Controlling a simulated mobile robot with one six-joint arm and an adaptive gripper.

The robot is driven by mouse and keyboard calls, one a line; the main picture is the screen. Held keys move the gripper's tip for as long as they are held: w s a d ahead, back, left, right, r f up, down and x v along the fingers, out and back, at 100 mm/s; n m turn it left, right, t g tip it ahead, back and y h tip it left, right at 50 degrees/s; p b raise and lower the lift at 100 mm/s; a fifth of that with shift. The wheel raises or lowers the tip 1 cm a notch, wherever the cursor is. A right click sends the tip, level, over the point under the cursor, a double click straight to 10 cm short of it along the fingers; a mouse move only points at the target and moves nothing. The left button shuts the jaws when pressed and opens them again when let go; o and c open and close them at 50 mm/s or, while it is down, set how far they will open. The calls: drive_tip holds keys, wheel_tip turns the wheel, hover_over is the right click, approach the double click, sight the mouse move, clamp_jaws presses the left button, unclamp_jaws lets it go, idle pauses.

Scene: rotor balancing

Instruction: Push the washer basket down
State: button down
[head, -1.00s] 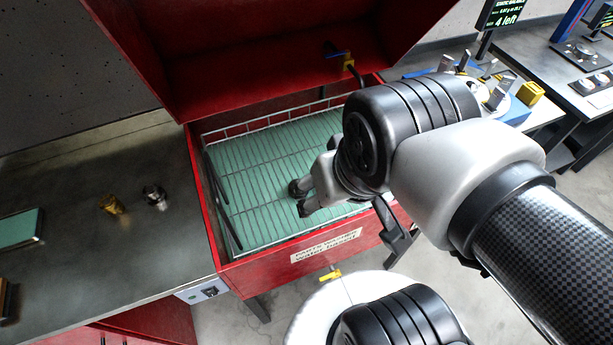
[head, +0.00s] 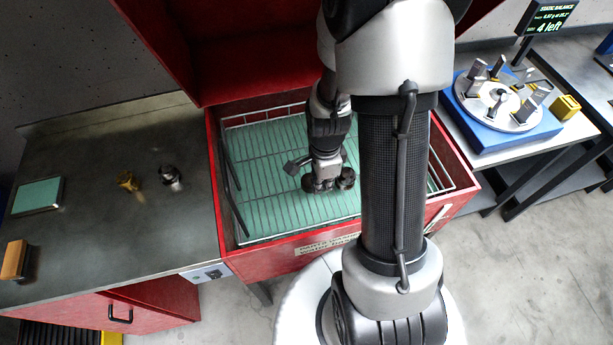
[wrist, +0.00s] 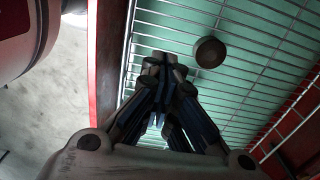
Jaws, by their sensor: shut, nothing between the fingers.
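The washer basket (head: 262,213) is a silver wire grid inside the open red parts washer, over a green surface. It looks level, near the top of the tank. My gripper (head: 324,187) is over the basket's front middle, pointing down, shut and empty. In the wrist view my gripper (wrist: 164,68) is in front of the basket wires (wrist: 240,20); whether the tips touch them I cannot tell. My arm hides part of the basket's right side.
The washer's red front wall (head: 283,259) and raised red lid (head: 250,75) border the basket. A round dark disc (wrist: 210,52) shows by the fingers. Left bench holds a brass part (head: 127,181) and a dark metal part (head: 170,175). A blue balancing stand (head: 490,130) is right.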

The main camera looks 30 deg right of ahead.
sight(319, 212)
wheel_tip(319, 212, down, 14)
drive_tip(key=b, duration=0.4)
drive_tip(key=shift+b, duration=0.3)
